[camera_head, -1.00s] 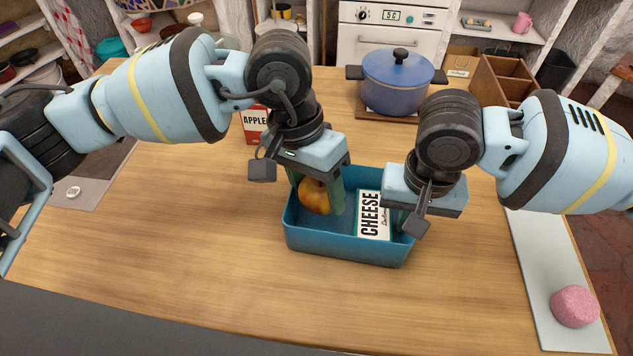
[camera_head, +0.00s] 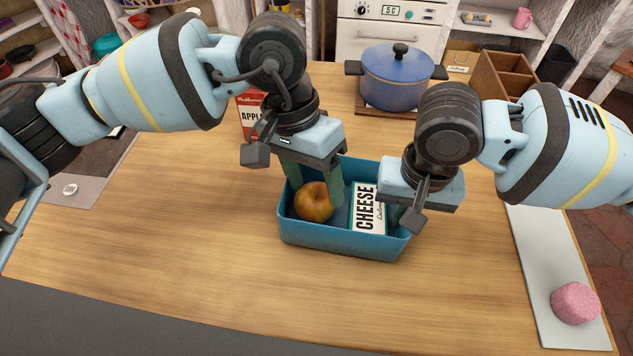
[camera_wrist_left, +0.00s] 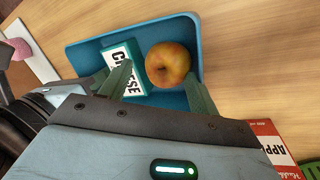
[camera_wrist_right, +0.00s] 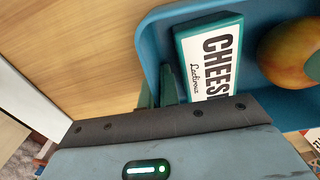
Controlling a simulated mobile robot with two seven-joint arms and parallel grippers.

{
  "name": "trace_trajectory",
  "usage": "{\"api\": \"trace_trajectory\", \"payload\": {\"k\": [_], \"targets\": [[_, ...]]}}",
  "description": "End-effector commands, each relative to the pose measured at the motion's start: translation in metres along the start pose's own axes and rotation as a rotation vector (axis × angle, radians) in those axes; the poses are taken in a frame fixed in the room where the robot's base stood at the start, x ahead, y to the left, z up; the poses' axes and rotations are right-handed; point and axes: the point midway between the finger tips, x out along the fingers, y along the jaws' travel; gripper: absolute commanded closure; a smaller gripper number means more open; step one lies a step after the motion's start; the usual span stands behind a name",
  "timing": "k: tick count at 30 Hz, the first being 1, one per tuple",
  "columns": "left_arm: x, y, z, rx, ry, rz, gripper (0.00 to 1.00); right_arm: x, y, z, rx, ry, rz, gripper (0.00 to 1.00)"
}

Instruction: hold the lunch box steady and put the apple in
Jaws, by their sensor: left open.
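The blue lunch box (camera_head: 310,238) stands on the wooden counter. The yellow-red apple (camera_head: 313,203) is inside its left part and also shows in the left wrist view (camera_wrist_left: 169,64). A white and teal cheese carton (camera_head: 368,208) lies beside it, in the right part. My left gripper (camera_head: 316,194) is open above the apple, its fingers pointing down into the box and apart from the fruit. My right gripper (camera_wrist_right: 157,90) is shut on the box's right wall, one finger on each side. In the head view its fingers are mostly hidden.
A red apple-labelled carton (camera_head: 250,115) stands behind my left gripper. A blue pot (camera_head: 393,78) sits on a board at the back, near a wooden divided box (camera_head: 508,78). A pink round item (camera_head: 575,303) lies on a pale board at right. The front left counter is clear.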

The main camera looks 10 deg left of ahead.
Motion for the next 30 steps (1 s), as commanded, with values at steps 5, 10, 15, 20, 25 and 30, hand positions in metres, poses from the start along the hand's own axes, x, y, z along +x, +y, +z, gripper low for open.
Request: {"api": "trace_trajectory", "payload": {"k": [5,10,15,20,25,30], "targets": [[-0.049,-0.006,-0.002,-0.014,0.022,-0.02,0.32,0.006,0.013,0.0,0.015,-0.013,0.042,1.0],[-0.081,-0.002,-0.001,-0.008,0.026,-0.017,0.18,0.006,0.012,0.001,0.013,-0.013,0.039,1.0],[-0.1,0.0,0.0,-0.003,0.026,-0.014,0.18,0.005,0.01,0.001,0.011,-0.012,0.036,1.0],[-0.107,0.001,0.0,-0.001,0.025,-0.011,0.18,0.004,0.009,0.001,0.009,-0.011,0.033,1.0],[-0.107,0.002,0.0,0.0,0.025,-0.011,0.18,0.004,0.008,0.001,0.008,-0.01,0.031,1.0],[-0.107,0.002,0.0,0.001,0.025,-0.011,0.18,0.003,0.008,0.001,0.007,-0.009,0.03,1.0]]}}
